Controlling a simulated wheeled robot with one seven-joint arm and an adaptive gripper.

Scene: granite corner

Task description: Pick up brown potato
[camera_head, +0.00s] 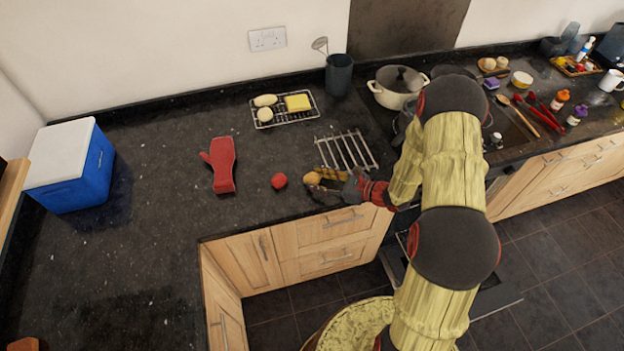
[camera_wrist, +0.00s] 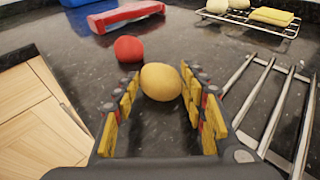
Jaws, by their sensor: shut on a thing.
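The brown potato (camera_wrist: 161,82) is yellowish brown and sits between the fingertips of my gripper (camera_wrist: 160,95) in the wrist view. My gripper is shut on it, with a yellow-padded finger on each side. In the head view the potato (camera_head: 312,178) shows at the tip of my gripper (camera_head: 318,183), close to the counter's front edge. It is at or just above the dark counter; I cannot tell whether it touches.
A red ball-like item (camera_head: 279,181) lies just left of the potato. A metal rack (camera_head: 346,151) lies right behind my gripper. A red mitt (camera_head: 222,165), a wire rack with food (camera_head: 262,122) and a blue cooler (camera_head: 70,165) stand farther off.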

